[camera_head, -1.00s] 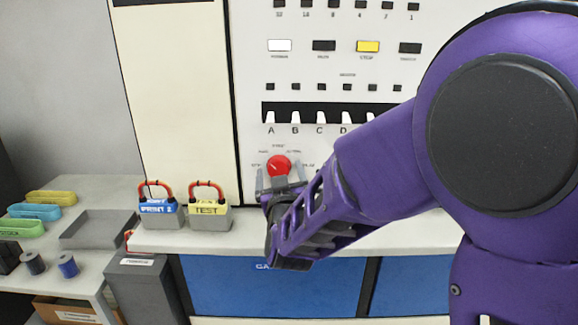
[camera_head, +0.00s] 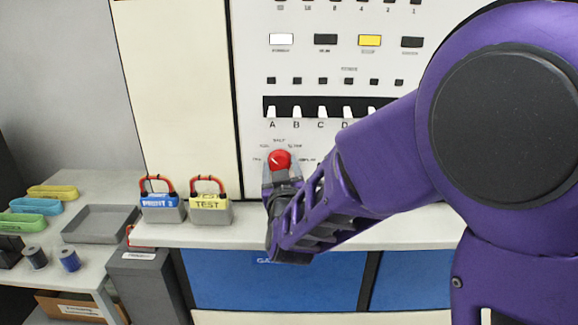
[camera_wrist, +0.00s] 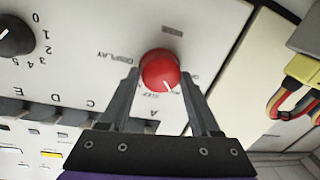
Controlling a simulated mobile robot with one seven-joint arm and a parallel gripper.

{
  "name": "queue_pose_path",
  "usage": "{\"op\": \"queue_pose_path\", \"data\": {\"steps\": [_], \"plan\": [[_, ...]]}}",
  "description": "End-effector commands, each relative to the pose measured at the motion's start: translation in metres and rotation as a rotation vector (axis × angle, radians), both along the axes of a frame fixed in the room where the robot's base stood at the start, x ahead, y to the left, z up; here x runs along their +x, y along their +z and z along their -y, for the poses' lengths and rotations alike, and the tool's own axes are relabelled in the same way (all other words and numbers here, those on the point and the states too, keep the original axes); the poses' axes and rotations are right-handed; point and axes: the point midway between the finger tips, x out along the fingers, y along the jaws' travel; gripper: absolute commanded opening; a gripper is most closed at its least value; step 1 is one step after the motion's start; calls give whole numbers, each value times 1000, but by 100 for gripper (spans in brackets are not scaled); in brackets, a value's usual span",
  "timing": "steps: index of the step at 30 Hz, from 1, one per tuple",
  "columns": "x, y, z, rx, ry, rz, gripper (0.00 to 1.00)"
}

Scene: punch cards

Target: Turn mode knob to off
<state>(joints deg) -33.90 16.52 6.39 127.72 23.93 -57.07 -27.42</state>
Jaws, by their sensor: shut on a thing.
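The red round mode knob (camera_head: 280,159) is on the white panel, below the row of white lettered switches. In the wrist view the knob (camera_wrist: 160,70) carries a short white pointer line toward its lower-right edge. Small labels ring it; DISPLAY is readable, but I cannot make out which label the pointer meets. My gripper (camera_head: 281,172) is at the panel, its fingers on opposite sides of the knob and shut on it. In the wrist view the gripper's two grey fingers (camera_wrist: 160,76) flank the knob.
A black numbered knob (camera_wrist: 14,36) and the lettered switches (camera_wrist: 60,112) are near my gripper. Two boxes with red handles, a blue-labelled one (camera_head: 162,207) and a yellow-labelled TEST one (camera_head: 209,208), stand on the ledge left of my arm.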

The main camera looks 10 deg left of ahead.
Motion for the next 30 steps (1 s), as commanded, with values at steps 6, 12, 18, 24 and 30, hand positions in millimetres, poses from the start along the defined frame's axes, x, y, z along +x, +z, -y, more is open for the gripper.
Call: {"op": "queue_pose_path", "data": {"steps": [6,12,18,24,30], "plan": [[0,1,-1,-82,0,21,8],[0,2,-2,-227,1,57,8],[0,3,-2,-397,1,96,8],[0,4,-3,-550,1,133,8],[0,4,-3,-666,0,162,8]]}}
